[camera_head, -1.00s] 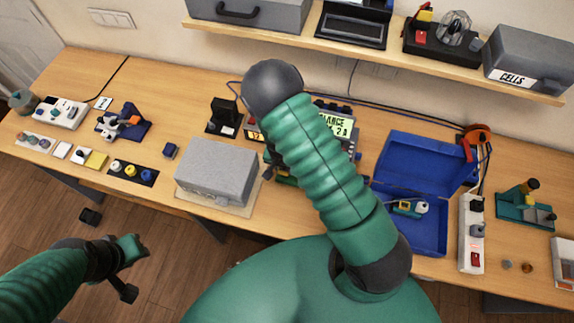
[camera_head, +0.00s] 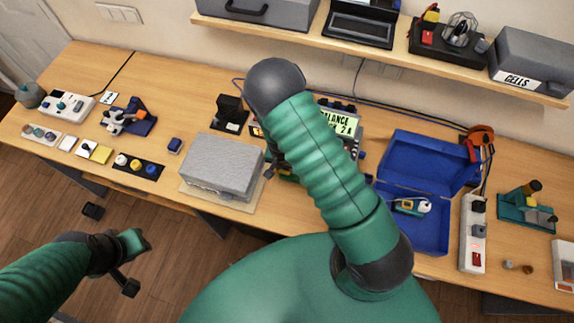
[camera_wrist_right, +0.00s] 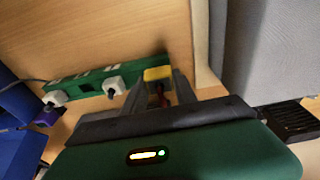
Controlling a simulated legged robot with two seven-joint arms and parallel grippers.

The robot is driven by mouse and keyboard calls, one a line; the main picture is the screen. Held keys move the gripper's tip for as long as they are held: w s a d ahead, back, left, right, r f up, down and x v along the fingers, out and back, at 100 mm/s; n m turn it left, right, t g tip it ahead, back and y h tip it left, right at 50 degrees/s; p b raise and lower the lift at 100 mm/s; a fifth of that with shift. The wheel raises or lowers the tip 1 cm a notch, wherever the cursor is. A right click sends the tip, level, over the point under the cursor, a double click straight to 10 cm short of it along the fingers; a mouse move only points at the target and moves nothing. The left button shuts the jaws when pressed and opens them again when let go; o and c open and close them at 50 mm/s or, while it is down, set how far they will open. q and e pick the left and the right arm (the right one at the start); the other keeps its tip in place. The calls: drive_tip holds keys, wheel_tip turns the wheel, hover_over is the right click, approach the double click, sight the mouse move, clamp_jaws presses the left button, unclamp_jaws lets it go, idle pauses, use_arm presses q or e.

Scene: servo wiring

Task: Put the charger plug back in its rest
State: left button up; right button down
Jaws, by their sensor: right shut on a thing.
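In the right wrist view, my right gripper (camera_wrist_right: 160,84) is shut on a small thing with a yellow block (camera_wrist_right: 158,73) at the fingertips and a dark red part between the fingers. I cannot tell for sure that it is the charger plug. The fingertips are beside the end of a green strip (camera_wrist_right: 92,84) that carries white plugs (camera_wrist_right: 115,86). In the head view, my right arm covers most of its hand and the strip area. My left gripper (camera_head: 130,264) hangs in front of the bench at the lower left; its finger gap is unclear. I cannot make out the rest.
A grey case (camera_head: 222,166) stands left of my right arm. An open blue box (camera_head: 428,165) and a white power strip (camera_head: 473,238) are right of it. A shelf (camera_head: 400,58) overhangs the back.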

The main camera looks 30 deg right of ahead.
drive_tip(key=shift+d+f, duration=0.15)
drive_tip(key=shift+d, duration=0.85)
drive_tip(key=shift+b, duration=0.3)
use_arm(q)
drive_tip(key=shift+d+f, duration=0.1)
drive_tip(key=shift+f, duration=0.2)
use_arm(e)
drive_tip(key=shift+a, duration=0.15)
use_arm(q)
drive_tip(key=shift+d+f, duration=0.1)
use_arm(e)
drive_tip(key=shift+d+f+b, duration=0.3)
drive_tip(key=shift+f+b, duration=0.05)
drive_tip(key=shift+f, duration=0.05)
use_arm(q)
drive_tip(key=shift+d+f, duration=0.25)
drive_tip(key=shift+f, duration=0.05)
use_arm(e)
drive_tip(key=shift+f, duration=0.1)
use_arm(q)
drive_tip(key=shift+a+f+b, duration=0.2)
drive_tip(key=shift+f+b, duration=0.2)
drive_tip(key=shift+b, duration=0.05)
use_arm(e)
drive_tip(key=shift+a+f, duration=0.15)
drive_tip(key=shift+f, duration=0.25)
